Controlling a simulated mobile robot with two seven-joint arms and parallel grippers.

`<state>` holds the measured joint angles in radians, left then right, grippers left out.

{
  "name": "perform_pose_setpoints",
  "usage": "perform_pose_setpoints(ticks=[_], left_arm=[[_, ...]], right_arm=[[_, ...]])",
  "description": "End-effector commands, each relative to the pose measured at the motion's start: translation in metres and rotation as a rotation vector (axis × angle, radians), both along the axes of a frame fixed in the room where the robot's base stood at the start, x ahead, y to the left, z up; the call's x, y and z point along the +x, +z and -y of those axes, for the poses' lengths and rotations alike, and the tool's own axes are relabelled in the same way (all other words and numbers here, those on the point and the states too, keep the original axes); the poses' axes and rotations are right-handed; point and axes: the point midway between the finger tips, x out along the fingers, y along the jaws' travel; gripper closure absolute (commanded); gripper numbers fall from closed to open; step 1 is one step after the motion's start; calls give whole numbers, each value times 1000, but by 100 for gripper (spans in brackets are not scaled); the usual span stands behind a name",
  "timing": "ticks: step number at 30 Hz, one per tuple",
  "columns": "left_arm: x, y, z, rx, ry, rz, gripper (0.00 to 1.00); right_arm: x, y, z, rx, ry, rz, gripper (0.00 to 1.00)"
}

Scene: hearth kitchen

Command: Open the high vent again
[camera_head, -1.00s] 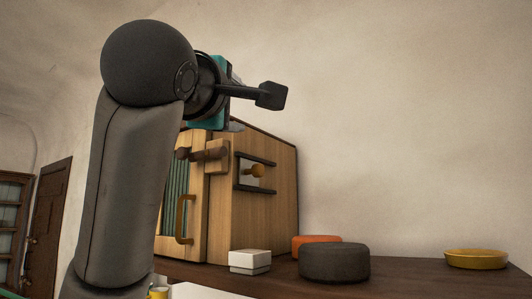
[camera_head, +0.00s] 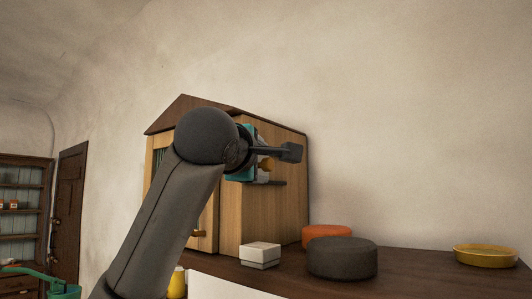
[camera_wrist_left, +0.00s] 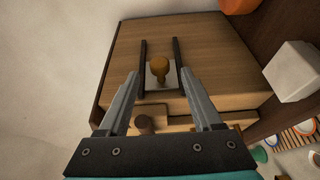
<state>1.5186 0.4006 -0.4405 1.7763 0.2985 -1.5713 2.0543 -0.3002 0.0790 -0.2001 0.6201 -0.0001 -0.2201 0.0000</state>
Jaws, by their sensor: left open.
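The high vent is on the side wall of a small wooden house-shaped cabinet (camera_head: 292,205). It has two dark parallel rails, a pale patch between them and a brass-coloured knob (camera_head: 267,164). In the left wrist view the knob (camera_wrist_left: 159,66) stands between the rails, on the pale patch (camera_wrist_left: 153,82). My left gripper (camera_head: 287,152) is open in front of the vent and partly hides it in the head view. In the wrist view the two fingertips (camera_wrist_left: 159,80) are on either side of the knob, with gaps to it. Contact is not visible.
A white box (camera_head: 260,254), a dark round cushion-like block (camera_head: 342,259), an orange round block (camera_head: 326,233) and a yellow dish (camera_head: 485,255) stand on the dark counter (camera_head: 420,273). A brown peg (camera_wrist_left: 145,124) shows near the gripper. The wall side at right is clear.

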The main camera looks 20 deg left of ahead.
Motion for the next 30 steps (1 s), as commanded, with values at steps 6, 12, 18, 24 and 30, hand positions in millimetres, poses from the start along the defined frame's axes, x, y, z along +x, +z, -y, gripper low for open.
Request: perform_pose_setpoints(ticks=[6,12,18,24,30], left_arm=[[31,2,-2,0,2,-1,34],[41,1,-2,0,2,1,34],[41,0,-2,1,1,2,34],[41,0,-2,1,1,1,51],[41,0,-2,0,1,1,73]], right_arm=[[0,17,0,0,0,0,100],[0,20,0,0,0,0,100],[0,20,0,0,0,0,100],[0,20,0,0,0,0,100],[0,20,0,0,0,0,100]])
